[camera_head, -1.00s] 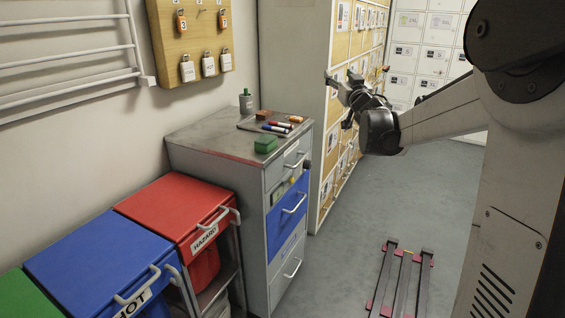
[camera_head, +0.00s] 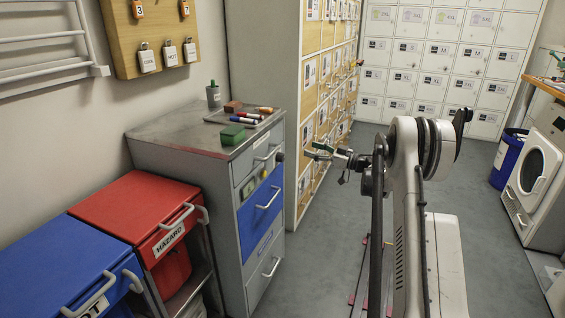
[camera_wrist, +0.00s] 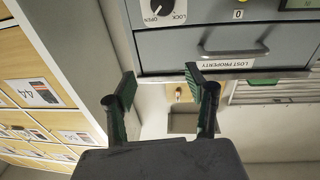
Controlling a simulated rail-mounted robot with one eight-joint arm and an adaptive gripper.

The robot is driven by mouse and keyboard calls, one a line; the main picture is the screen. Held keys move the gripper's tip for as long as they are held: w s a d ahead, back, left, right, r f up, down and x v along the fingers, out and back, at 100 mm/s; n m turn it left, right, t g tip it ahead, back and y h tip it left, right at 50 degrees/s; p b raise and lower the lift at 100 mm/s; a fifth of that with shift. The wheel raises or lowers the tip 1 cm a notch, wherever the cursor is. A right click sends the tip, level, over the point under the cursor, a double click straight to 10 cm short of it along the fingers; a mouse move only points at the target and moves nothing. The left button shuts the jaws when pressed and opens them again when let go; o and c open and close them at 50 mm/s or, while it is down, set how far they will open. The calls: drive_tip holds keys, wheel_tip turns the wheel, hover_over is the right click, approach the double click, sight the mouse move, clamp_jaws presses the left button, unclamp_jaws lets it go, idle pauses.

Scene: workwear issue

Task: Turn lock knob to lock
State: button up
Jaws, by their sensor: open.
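The lock knob (camera_wrist: 157,8) is a round black dial on a white plate marked OPEN and LOCK, cut by the top edge of the wrist view. Which mark it points to is hard to tell. It sits on the grey cabinet, and in the head view it shows as a small dark knob (camera_head: 280,157) on the cabinet front. My gripper (camera_wrist: 160,92) is open and empty, its two dark fingers with green pads apart and below the knob in the wrist view. In the head view my gripper (camera_head: 318,151) is right of the knob, clear of the cabinet.
The grey cabinet (camera_head: 178,158) carries markers and a green block on top. A drawer labelled LOST PROPERTY (camera_wrist: 215,62) has a protruding handle. Wooden-fronted lockers (camera_head: 308,105) stand behind my gripper. Red and blue bins (camera_head: 128,212) are to the left. Grey floor is open in front of the cabinet.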

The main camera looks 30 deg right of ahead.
drive_tip(key=g, duration=0.2)
approach(284, 159)
drive_tip(key=v, duration=0.4)
drive_tip(key=y, duration=0.1)
drive_tip(key=b+x, duration=0.4)
drive_tip(key=x, duration=0.9)
drive_tip(key=shift+w+f, duration=0.2)
drive_tip(key=shift+w, duration=0.05)
drive_tip(key=c, duration=1.1)
drive_tip(key=shift+n, duration=0.3)
drive_tip(key=shift+c, duration=0.2)
